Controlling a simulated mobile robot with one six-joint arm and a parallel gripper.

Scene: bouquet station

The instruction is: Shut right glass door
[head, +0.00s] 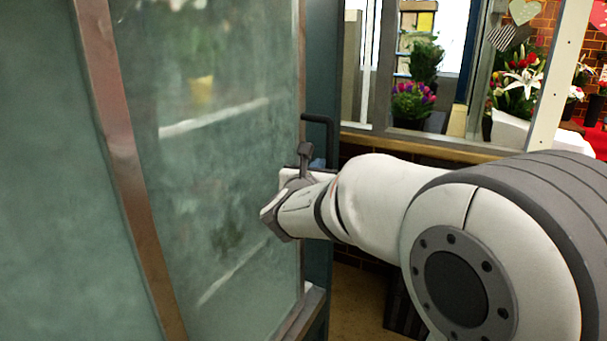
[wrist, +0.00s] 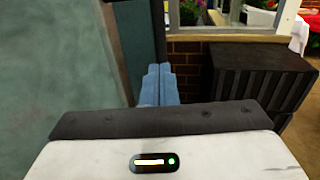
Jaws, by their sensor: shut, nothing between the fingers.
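The right glass door (head: 215,170) is a frosted, greenish pane in a metal frame, left of centre in the head view. Dim plants and pale shelf edges show through it. Whether the door is fully shut or ajar is unclear. My gripper (wrist: 159,70) has blue fingers, closed together and empty in the wrist view, beside the teal cabinet edge. In the head view my wrist covers part of the door's right side and mostly hides the fingers; contact with the door cannot be told.
Another glass pane (head: 55,170) lies left of the brownish frame post. A window with a wooden sill (head: 425,147) and flowers behind it is at the right. A dark ribbed box (wrist: 258,78) stands on the floor by a brick wall (wrist: 186,68).

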